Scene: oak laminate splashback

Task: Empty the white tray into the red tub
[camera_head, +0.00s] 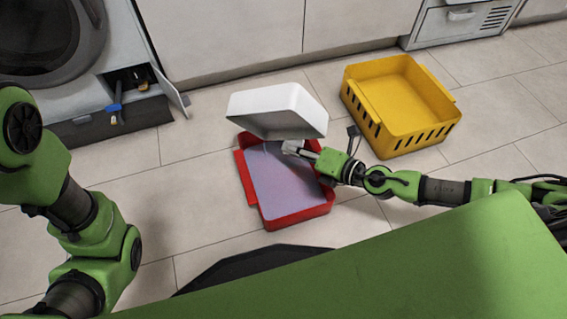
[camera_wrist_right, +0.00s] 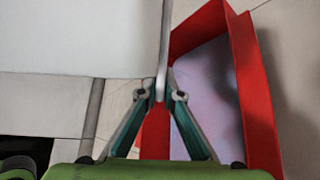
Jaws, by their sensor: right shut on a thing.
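The white tray (camera_head: 275,104) is held in the air above the far part of the red tub (camera_head: 298,217). My right gripper (camera_head: 292,147) is shut on the tray's rim. In the right wrist view the fingertips (camera_wrist_right: 160,97) pinch the thin edge of the white tray (camera_wrist_right: 80,38), with the red tub (camera_wrist_right: 259,100) below and to the right. A flat pale lavender surface shows inside the tub; I cannot tell whether it is floor or contents. My left gripper is out of view.
A yellow crate (camera_head: 376,127) with slotted sides stands on the tiles right of the tub. A washing machine with an open lower flap (camera_head: 170,92) and a blue-handled item (camera_head: 116,105) is at the upper left. Bare tiles lie left of the tub.

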